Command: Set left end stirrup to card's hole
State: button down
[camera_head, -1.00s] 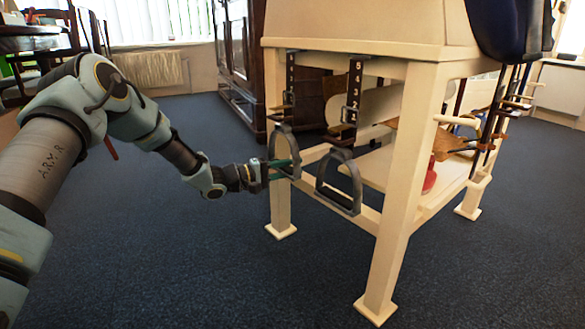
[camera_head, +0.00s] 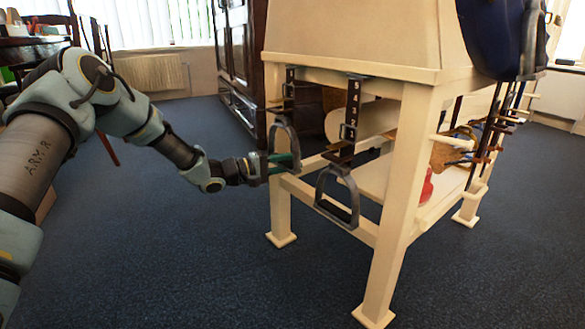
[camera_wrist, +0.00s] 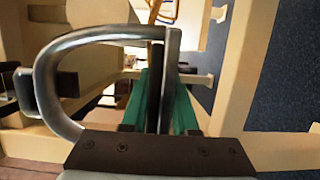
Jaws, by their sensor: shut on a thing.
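Two grey metal stirrups hang on dark straps at the near side of the cream wooden stand. The left end stirrup (camera_head: 297,143) also shows in the wrist view (camera_wrist: 44,84), its arch curving to the left. My gripper (camera_head: 280,160) is shut on this stirrup; its green fingers (camera_wrist: 160,100) clamp the flat bar. A similar dark strip (camera_head: 290,85) is above the held stirrup. Its holes are too small to make out.
The stand's near leg (camera_head: 400,210) and low rail (camera_head: 365,230) frame the space around the stirrups. A red object (camera_head: 427,186) lies on the lower shelf. More straps hang at the right end. The blue carpet in front is clear.

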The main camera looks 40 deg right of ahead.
notch_tip(320, 180, up, 3)
jog(key=shift+f, duration=0.2)
jog(key=c, duration=0.7)
grip_release()
jog(key=shift+p+v, duration=2.25)
jog(key=shift+v, duration=3.2)
